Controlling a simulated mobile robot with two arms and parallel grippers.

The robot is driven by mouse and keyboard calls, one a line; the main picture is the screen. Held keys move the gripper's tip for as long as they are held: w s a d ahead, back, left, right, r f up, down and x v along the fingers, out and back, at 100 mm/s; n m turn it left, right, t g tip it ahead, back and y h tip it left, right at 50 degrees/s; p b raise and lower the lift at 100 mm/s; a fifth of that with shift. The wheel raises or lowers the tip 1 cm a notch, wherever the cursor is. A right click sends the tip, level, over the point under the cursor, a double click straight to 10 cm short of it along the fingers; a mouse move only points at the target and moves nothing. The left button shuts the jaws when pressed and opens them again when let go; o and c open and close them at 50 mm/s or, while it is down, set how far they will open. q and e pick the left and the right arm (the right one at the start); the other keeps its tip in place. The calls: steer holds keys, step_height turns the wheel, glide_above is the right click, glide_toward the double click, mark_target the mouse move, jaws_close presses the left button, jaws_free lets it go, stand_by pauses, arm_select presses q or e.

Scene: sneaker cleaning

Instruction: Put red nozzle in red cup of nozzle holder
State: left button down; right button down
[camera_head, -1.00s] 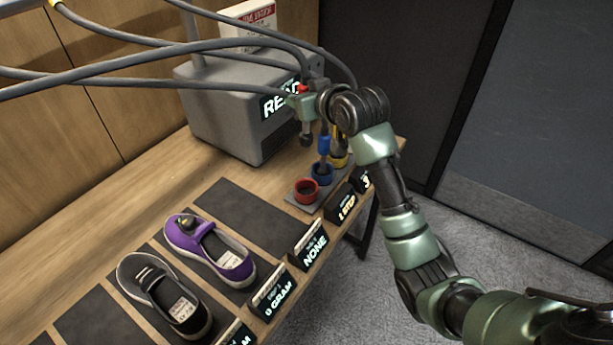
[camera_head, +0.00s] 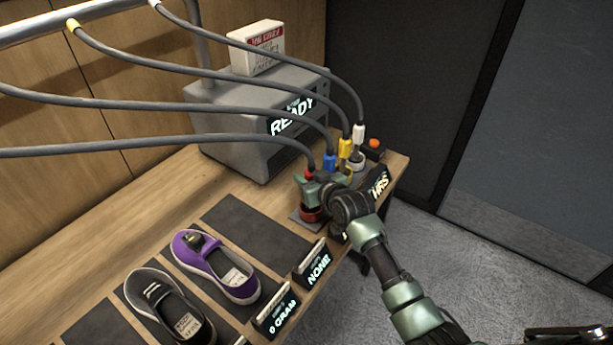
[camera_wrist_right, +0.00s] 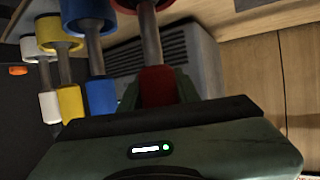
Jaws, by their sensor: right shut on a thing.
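My right gripper (camera_head: 314,187) is shut on the red nozzle (camera_head: 309,175), over the near end of the nozzle holder (camera_head: 296,216). The red cup (camera_head: 312,215) shows just below the gripper, which partly hides it. In the right wrist view, the red nozzle (camera_wrist_right: 158,88) sits between the fingers, and its metal tube runs to the red cup (camera_wrist_right: 146,3) and appears to be inside its opening. How deep the tip sits is hidden. A grey hose runs from the nozzle to the left. My left gripper is not in view.
Blue (camera_head: 329,162), yellow (camera_head: 345,150) and white (camera_head: 358,132) nozzles stand in the holder behind, their hoses arching overhead. A grey machine reading READY (camera_head: 255,125) stands behind left. A purple shoe (camera_head: 215,267) and a black shoe (camera_head: 168,305) lie on dark mats. Label stands line the front edge.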

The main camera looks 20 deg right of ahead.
steer(key=shift+f, duration=0.1)
steer(key=c, duration=1)
jaws_free()
steer(key=shift+f, duration=0.1)
steer(key=shift+r, duration=0.2)
steer(key=b+v, duration=0.1)
steer(key=v, duration=1.1)
steer(key=shift+f, duration=0.1)
